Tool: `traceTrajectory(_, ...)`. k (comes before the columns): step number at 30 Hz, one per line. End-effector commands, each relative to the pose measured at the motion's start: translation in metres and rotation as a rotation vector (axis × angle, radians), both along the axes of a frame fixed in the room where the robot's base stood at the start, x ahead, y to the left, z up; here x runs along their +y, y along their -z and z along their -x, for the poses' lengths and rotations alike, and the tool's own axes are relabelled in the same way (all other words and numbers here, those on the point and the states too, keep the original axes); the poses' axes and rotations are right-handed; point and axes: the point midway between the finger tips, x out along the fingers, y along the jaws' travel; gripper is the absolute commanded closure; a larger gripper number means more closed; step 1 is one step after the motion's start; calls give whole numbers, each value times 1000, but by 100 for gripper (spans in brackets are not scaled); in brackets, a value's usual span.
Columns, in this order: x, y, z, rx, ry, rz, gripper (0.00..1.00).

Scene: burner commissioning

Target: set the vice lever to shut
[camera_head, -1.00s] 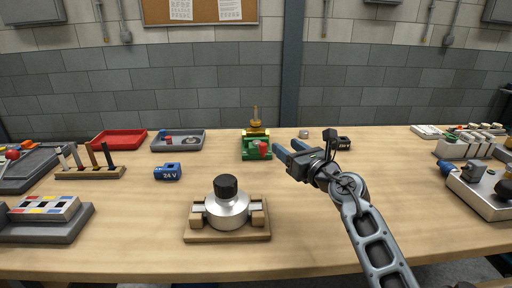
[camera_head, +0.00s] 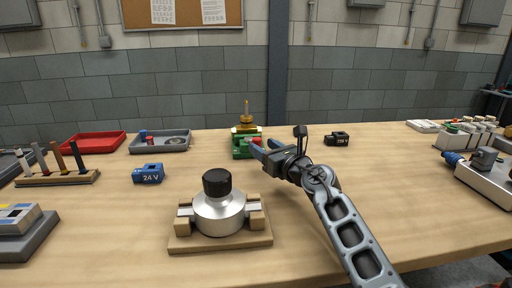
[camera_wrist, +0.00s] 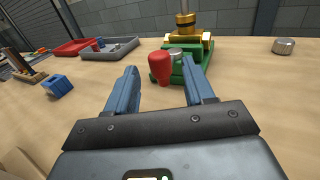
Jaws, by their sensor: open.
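A green vice (camera_head: 239,152) stands at the back middle of the bench and holds an upright brass part (camera_head: 246,127). Its lever ends in a red knob (camera_wrist: 160,67), which stands upright at the vice's near left side in the wrist view. My gripper (camera_head: 258,149) is open, with blue fingers pointing at the vice. In the wrist view, the knob shows between the two fingertips (camera_wrist: 160,72), just beyond them; I see no contact. In the head view the fingers partly cover the vice and knob.
A silver round body with a black knob (camera_head: 218,206) sits in a wooden cradle at the front. A blue 24 V block (camera_head: 148,174), grey tray (camera_head: 136,147) and red tray (camera_head: 72,148) lie left.

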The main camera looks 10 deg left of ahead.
Motion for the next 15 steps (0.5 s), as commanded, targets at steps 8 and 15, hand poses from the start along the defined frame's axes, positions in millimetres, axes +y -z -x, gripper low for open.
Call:
traceTrajectory(8, 23, 3, -26, 1, -1, -1, 47)
traceTrajectory(15, 29, 1, -33, 1, 0, -2, 47)
